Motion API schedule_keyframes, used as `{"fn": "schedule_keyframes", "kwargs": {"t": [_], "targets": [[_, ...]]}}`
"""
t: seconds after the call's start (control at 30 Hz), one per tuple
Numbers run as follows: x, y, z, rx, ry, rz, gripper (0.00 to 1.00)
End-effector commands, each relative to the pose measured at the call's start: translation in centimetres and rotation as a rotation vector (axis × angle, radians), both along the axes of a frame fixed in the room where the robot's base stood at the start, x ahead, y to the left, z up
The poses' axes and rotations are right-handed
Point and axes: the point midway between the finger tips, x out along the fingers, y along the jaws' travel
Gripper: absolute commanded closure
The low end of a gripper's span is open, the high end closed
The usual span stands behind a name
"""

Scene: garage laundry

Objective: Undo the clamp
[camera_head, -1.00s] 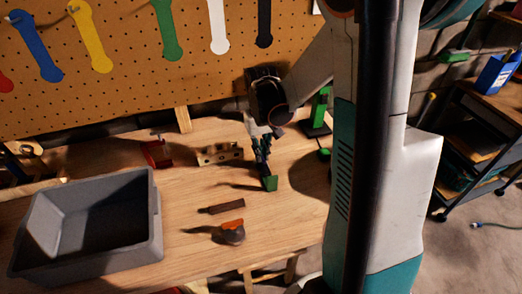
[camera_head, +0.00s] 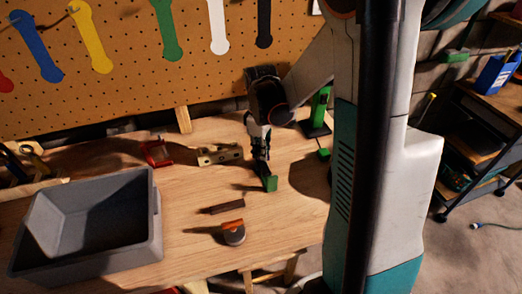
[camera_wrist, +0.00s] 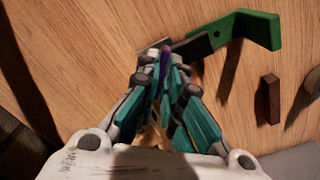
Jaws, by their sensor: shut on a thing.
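My gripper (camera_head: 262,160) points down at the middle of the workbench. Its teal and grey fingers (camera_wrist: 163,52) are closed together on a thin dark, purplish piece. Beside the fingertips is a green bracket-like piece (camera_wrist: 262,28) with a dark grey arm (camera_wrist: 195,46) running to the fingers; it looks like the clamp. Its green end (camera_head: 270,183) shows just in front of the gripper in the head view. The fingers hide where the held piece joins the arm. A red clamp-like tool (camera_head: 157,153) stands apart to the left.
A grey bin (camera_head: 158,215) stands at the left. A wooden block with holes (camera_head: 220,154) is left of the gripper. A dark brown bar (camera_head: 222,208) and an orange-and-grey round tool (camera_head: 233,233) lie in front. A green stand (camera_head: 319,110) is behind right. A pegboard (camera_head: 130,75) backs the bench.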

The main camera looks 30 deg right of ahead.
Motion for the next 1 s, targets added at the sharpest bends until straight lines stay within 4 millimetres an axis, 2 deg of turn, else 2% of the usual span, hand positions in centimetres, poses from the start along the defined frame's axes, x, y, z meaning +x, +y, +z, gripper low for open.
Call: {"fn": "schedule_keyframes", "kwargs": {"t": [0.4,1.0], "targets": [[-0.28,0.09,-0.33,0.002,0.004,0.221,1.00],[-0.37,0.11,-0.40,0.002,0.007,0.264,1.00]]}}
